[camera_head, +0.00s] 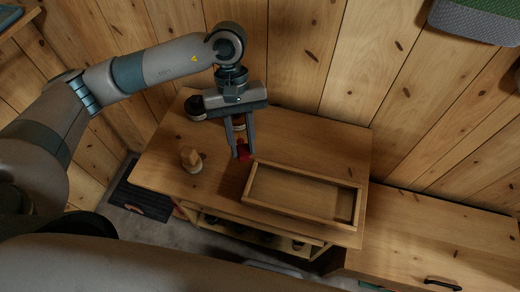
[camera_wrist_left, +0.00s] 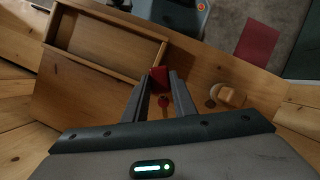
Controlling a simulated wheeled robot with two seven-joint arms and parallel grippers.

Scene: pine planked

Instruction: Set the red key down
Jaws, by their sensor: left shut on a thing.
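The red key (camera_head: 243,149) is held at the fingertips of my left gripper (camera_head: 243,153), over the wooden table near the left end of a shallow wooden tray (camera_head: 297,203). In the left wrist view, the red key (camera_wrist_left: 159,77) shows between the fingertips of the left gripper (camera_wrist_left: 161,76), close to a corner of the tray (camera_wrist_left: 112,18). A smaller red part shows lower down between the fingers. I cannot tell whether the key touches the tabletop. My right gripper is not in view.
A small pale wooden piece (camera_head: 191,160) stands on the table (camera_head: 160,178) to the left. A dark round jar (camera_head: 195,106) is at the back left, partly behind my gripper. The tray looks empty. A lower cabinet (camera_head: 430,240) stands at right; plank walls lie behind.

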